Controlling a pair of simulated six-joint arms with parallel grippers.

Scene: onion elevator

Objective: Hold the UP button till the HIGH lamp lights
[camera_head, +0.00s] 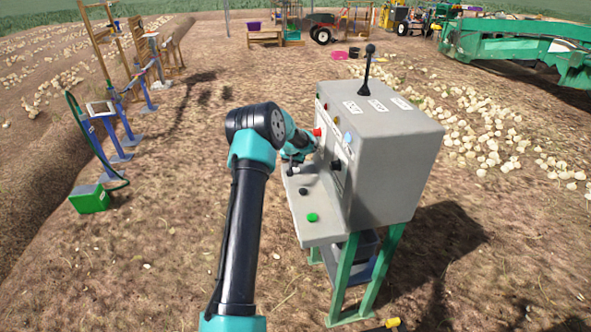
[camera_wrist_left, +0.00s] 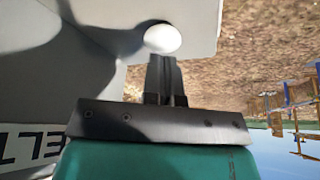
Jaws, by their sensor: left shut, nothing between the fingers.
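The grey control box (camera_head: 385,160) stands on green legs, with a ledge (camera_head: 322,236) along its left side. On the ledge are a green button (camera_head: 312,217) and a black button (camera_head: 303,191). My left gripper (camera_head: 291,170) is at the ledge's far end, shut and empty. In the left wrist view its fingertips (camera_wrist_left: 163,58) are at the edge of a round white button (camera_wrist_left: 163,38); I cannot tell whether they press it. Small coloured lamps, one of them blue (camera_head: 347,137), sit on the panel; their labels are unreadable. My right gripper is not in view.
A black lever (camera_head: 367,68) rises from the box top. A red knob (camera_head: 317,132) sticks out of the panel near my left wrist. Pale onions (camera_head: 470,135) lie on the soil behind the box. The ground left of my arm is mostly clear.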

